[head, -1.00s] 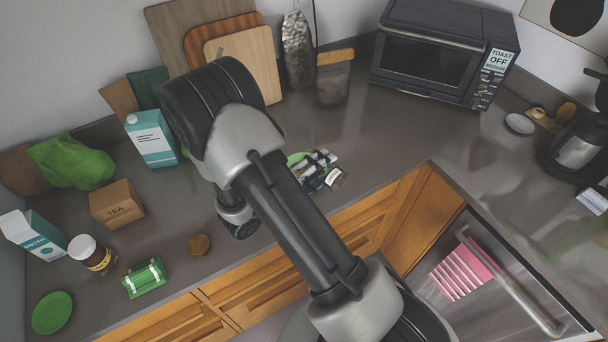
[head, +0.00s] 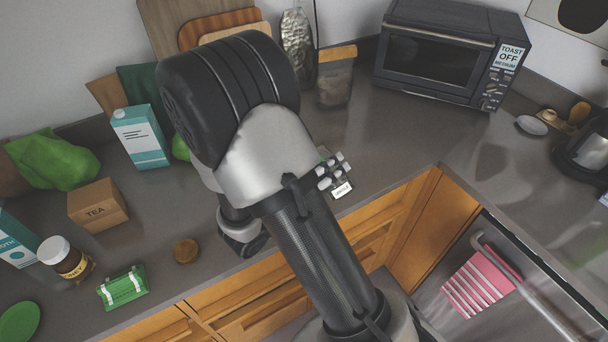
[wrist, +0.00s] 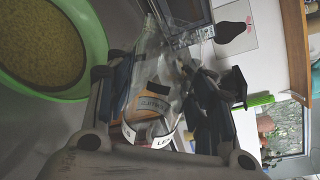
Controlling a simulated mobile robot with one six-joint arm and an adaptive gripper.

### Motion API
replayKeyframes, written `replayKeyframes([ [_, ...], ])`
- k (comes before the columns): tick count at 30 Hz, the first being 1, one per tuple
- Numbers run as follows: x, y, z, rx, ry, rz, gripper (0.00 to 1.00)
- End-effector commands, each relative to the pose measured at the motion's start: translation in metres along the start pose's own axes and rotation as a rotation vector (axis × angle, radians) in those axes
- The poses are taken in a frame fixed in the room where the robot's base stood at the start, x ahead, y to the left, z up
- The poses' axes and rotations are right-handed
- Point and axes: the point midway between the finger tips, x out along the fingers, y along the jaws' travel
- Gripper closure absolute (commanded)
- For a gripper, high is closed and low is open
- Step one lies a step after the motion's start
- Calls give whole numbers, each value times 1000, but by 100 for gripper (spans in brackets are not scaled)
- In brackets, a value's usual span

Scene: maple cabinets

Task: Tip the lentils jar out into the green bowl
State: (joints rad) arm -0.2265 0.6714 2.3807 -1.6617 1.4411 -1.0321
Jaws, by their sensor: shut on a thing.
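The green bowl (wrist: 97,45) fills the upper left of the wrist view, with a broad layer of yellow-brown lentils in it. In the head view only a bit of its green side (head: 181,149) shows beside my arm. My gripper (wrist: 166,92) is shut on the clear lentils jar (wrist: 150,62), whose white label reads "LE…". The jar looks see-through, with no clear mass of lentils in it, and is beside the bowl in the wrist view. In the head view my arm hides most of my gripper (head: 330,172); the jar's label (head: 342,189) shows at its right.
A carton (head: 140,138), tea box (head: 98,205), honey jar (head: 65,258) and green case (head: 123,288) stand left.

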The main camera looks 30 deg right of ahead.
Motion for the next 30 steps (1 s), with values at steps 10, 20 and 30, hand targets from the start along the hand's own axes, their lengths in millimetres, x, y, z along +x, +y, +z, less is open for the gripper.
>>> replayKeyframes([
  [10,0,-1,-4,367,-56,-1,84],
  [20,-1,-8,-20,647,-99,-1,84],
  [30,0,-1,-38,864,-130,-1,84],
])
